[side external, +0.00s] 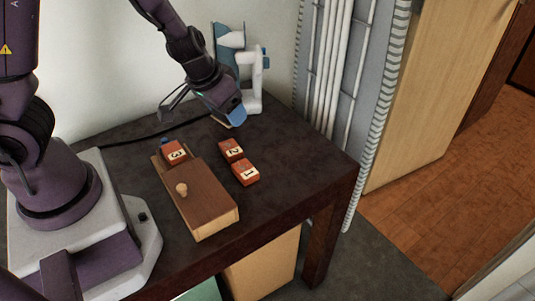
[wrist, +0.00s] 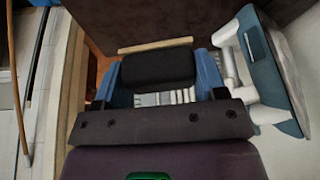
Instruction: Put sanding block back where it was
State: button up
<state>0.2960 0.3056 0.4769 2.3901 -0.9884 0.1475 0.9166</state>
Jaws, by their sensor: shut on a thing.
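My gripper (side external: 233,115) is low over the back of the dark table, in front of a white and blue device. In the wrist view its blue fingers (wrist: 163,82) are shut on what looks like the sanding block (wrist: 158,68), a dark block with a pale tan strip along its far edge. In the side view the block is mostly hidden by the fingers. I cannot tell whether it touches the table.
The white and blue device (side external: 250,85) stands close beside my gripper. A wooden box (side external: 205,200) with a knob (side external: 182,189) lies front left. Red blocks marked 3 (side external: 174,152), 2 (side external: 231,150) and 1 (side external: 245,172) are near it. The table's right side (side external: 300,160) is clear.

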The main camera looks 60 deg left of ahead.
jog(key=w+d+r+m, duration=0.2)
jog(key=d+r, duration=0.1)
jog(key=d, duration=0.2)
jog(key=n+g+y, duration=0.4)
jog(key=n+g, duration=0.1)
jog(key=n, duration=1.4)
send_over(152, 128)
jog(key=d, duration=0.2)
notch_tip(152, 128, down, 8)
jog(key=shift+a+f, duration=0.15)
jog(key=shift+w, duration=0.1)
jog(key=shift+f, duration=4.8)
jog(key=shift+f, duration=0.1)
